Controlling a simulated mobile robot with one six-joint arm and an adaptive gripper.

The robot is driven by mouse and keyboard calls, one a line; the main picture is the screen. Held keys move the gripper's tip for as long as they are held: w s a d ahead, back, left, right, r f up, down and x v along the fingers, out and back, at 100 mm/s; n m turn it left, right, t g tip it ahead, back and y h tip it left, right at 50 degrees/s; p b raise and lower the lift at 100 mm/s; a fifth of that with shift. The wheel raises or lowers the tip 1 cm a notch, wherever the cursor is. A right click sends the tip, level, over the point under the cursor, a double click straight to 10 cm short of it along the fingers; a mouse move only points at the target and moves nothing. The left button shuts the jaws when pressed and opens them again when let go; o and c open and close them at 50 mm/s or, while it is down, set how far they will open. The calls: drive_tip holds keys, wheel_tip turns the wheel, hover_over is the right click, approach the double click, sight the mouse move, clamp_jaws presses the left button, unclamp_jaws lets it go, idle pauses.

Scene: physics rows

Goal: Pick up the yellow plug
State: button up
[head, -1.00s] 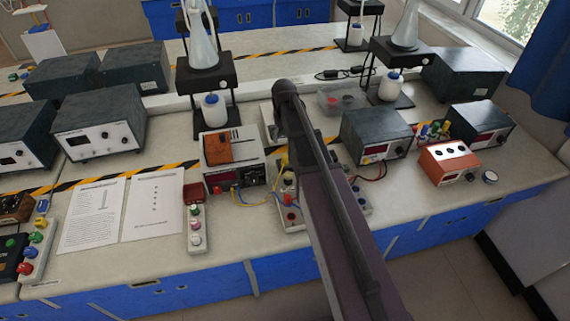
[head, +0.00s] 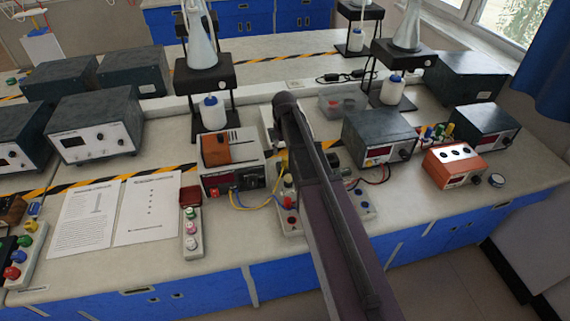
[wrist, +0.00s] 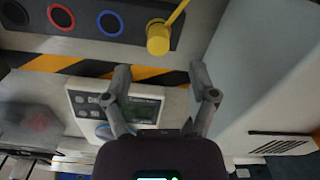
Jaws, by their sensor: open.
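The yellow plug (wrist: 158,38) shows at the top of the wrist view, with a yellow cable running up from it. It sits at the end of a dark strip with red, blue and black ring sockets. My gripper (wrist: 158,75) is open and empty, its two fingers apart below the plug in the picture. The plug lies beyond the fingertips, roughly between their lines, and no contact shows. In the head view my arm hides the gripper and most of the bench behind it; a bit of yellow (head: 284,163) shows just left of the arm.
A power supply (head: 230,165) with yellow and blue leads stands left of my arm. A dark meter box (head: 378,135) and an orange box (head: 452,166) stand to the right. In the wrist view a pale box (wrist: 265,90) is close to the right finger.

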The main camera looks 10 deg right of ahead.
sight(285, 158)
drive_tip(key=shift+d+f+b, duration=0.1)
drive_tip(key=shift+f+b, duration=2.5)
clamp_jaws()
